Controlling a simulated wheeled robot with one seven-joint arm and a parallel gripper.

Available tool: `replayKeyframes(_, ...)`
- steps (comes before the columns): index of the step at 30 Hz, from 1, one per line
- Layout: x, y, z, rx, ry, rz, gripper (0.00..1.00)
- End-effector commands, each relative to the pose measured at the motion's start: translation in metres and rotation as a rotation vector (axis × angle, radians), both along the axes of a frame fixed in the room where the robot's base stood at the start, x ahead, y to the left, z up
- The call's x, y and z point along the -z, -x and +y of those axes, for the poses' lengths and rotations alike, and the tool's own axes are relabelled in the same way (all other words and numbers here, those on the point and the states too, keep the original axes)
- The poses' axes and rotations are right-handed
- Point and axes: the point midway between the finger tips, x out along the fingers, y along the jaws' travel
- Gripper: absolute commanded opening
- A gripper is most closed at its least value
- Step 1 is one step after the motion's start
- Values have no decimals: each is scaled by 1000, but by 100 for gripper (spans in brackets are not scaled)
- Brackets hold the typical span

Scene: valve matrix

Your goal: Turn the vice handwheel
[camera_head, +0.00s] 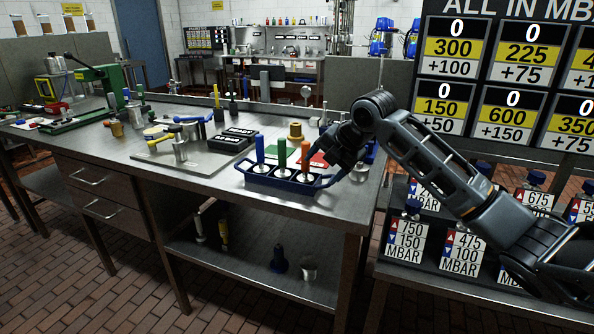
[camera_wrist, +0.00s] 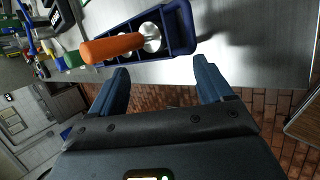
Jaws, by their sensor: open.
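A green bench device (camera_head: 107,77) with a long dark lever stands at the far left of the workbench; I cannot tell whether it is the vice. I cannot make out a handwheel for certain in either view. My gripper (camera_head: 327,176) is at the right end of the blue tray (camera_head: 285,181), far from the green device. In the wrist view, my gripper (camera_wrist: 161,68) has its two blue fingers wide apart with nothing between them. The tray's end (camera_wrist: 183,22) and an orange handle (camera_wrist: 112,48) are just beyond the fingertips.
The tray holds tools with blue, green and orange handles. Left of it lie black blocks (camera_head: 232,138) and a metal plate (camera_head: 180,160) with a yellow-handled clamp (camera_head: 172,140). A brass piece (camera_head: 295,132) stands behind. A sign rack (camera_head: 440,240) stands right of the bench.

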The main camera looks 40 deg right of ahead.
Motion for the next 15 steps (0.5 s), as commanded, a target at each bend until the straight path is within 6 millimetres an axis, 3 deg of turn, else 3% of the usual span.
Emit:
replayKeyframes(6,2,-17,37,15,-88,-79,80)
replayKeyframes(15,2,-28,65,37,-166,-145,80)
